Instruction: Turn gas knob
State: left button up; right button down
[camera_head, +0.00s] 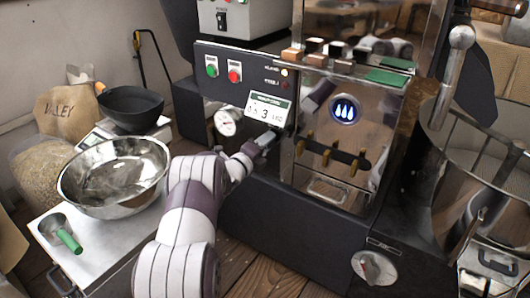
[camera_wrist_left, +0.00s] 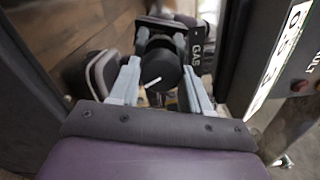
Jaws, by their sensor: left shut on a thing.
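The gas knob (camera_wrist_left: 160,70) is round and black with a short white pointer line on its face. It shows in the left wrist view, with a "GAS" label (camera_wrist_left: 196,50) beside it. My left gripper (camera_wrist_left: 165,62) is shut on the knob, one grey finger on each side. In the head view my left gripper (camera_head: 258,146) is at the front of the roaster (camera_head: 270,205), below the display, and I cannot make out the knob there. My right gripper is not in view.
A pressure gauge (camera_head: 226,122) is just left of my gripper, and a display (camera_head: 269,109) is above it. A steel bowl (camera_head: 112,178), black bowl (camera_head: 130,108) and green-handled scoop (camera_head: 62,233) are on the left. The cooling drum (camera_head: 455,190) is on the right.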

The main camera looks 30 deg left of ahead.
pick_arm(q)
jog(key=shift+f+m+b, duration=0.15)
jog(key=shift+m+b, duration=2.25)
jog(key=shift+b, duration=0.6)
jog(key=shift+f+m+b, duration=0.1)
jog(key=shift+m+b, duration=2.3)
jog(key=shift+b, duration=0.6)
jog(key=o, duration=1.1)
jog(key=shift+c, duration=0.2)
jog(key=shift+r, duration=0.1)
